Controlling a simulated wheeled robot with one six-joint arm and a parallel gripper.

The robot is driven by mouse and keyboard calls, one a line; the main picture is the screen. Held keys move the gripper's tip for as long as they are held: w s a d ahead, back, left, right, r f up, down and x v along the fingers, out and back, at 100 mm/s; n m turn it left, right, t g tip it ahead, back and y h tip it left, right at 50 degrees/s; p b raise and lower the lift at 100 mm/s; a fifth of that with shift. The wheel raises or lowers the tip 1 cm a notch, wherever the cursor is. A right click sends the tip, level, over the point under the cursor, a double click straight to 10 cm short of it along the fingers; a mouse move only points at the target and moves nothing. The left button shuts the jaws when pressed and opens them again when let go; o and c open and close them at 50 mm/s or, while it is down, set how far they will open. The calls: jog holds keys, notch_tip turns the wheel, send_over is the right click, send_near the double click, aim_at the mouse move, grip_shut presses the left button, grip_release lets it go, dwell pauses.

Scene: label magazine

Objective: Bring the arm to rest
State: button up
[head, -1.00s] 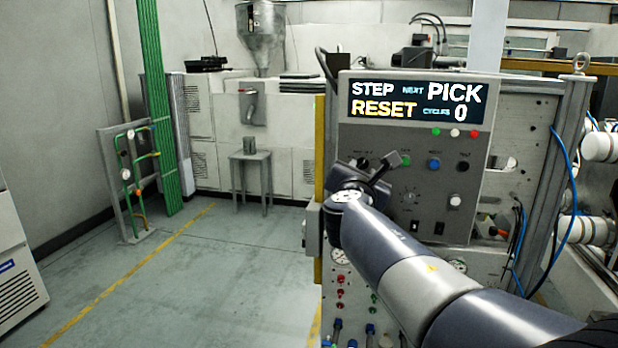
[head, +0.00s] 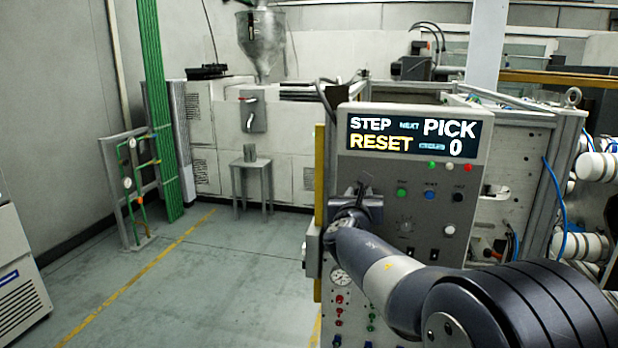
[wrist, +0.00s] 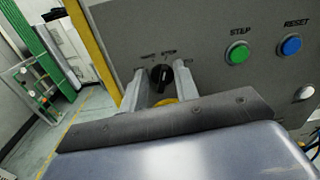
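My gripper (wrist: 161,82) is open in the wrist view, with its two pale fingers apart and pointing at the grey control panel (wrist: 212,62). A black rotary knob (wrist: 162,75) shows in the gap between the fingertips; I cannot tell whether they touch it. In the head view my gripper (head: 362,192) is at the left part of the panel (head: 405,175), partly hidden by my own wrist. My arm reaches in from the lower right and covers the panel's lower right.
The display (head: 412,137) reads STEP, NEXT PICK, RESET and 0. A green STEP button (wrist: 237,52) and a blue RESET button (wrist: 290,45) are right of the gripper. A yellow post (head: 319,190) borders the panel's left. Open floor (head: 220,270) lies left.

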jog(key=shift+a+r+n+p, duration=0.1)
jog(key=shift+r+n+p, duration=0.1)
jog(key=shift+n+p, duration=0.95)
jog(key=b+v, duration=0.2)
jog(key=v, duration=0.8)
jog(key=shift+s+f+b, duration=0.2)
jog(key=shift+s+b, duration=0.15)
jog(key=shift+s, duration=0.05)
jog(key=shift+s+m, duration=0.1)
jog(key=shift+m, duration=0.15)
